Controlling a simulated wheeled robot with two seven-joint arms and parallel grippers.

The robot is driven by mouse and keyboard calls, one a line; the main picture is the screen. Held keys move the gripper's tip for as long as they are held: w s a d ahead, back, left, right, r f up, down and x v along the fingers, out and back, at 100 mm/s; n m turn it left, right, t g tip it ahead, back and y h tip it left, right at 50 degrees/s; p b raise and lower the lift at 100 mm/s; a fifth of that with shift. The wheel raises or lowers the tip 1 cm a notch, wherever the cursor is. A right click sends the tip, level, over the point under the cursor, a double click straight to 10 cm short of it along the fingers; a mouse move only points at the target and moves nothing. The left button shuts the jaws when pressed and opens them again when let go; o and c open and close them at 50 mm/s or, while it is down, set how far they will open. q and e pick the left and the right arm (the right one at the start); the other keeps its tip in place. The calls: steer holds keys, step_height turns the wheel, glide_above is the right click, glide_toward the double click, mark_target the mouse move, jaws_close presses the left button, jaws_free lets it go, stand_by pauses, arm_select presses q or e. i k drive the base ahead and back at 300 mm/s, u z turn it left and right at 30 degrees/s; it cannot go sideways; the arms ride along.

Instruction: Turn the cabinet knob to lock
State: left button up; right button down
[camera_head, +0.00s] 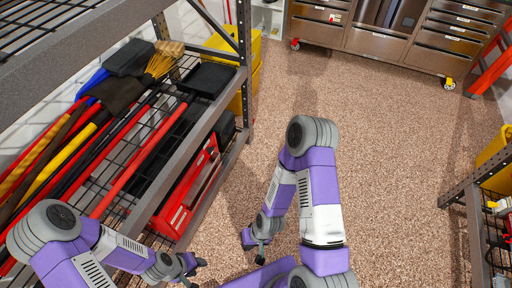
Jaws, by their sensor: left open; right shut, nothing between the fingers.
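A steel toolchest cabinet (376,43) stands on casters across the floor at the top of the head view. A small red spot (332,18) shows on its left drawer fronts; I cannot tell whether it is the knob. The drawers look closed. My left gripper (197,269) is open and empty at the bottom left, near the shelf's lower edge. My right gripper (256,243) is shut and empty, low over the floor near the middle. Both are far from the cabinet.
A metal shelving rack (214,121) with long-handled tools and a red toolbox (190,190) stands close on the left. Another rack (474,215) is at the right edge. A red frame (490,65) is beside the cabinet. The speckled floor (390,130) between is clear.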

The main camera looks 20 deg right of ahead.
mark_target(210, 149)
steer(key=z, duration=1.9)
steer(key=i, duration=0.9)
steer(key=u, duration=2.65)
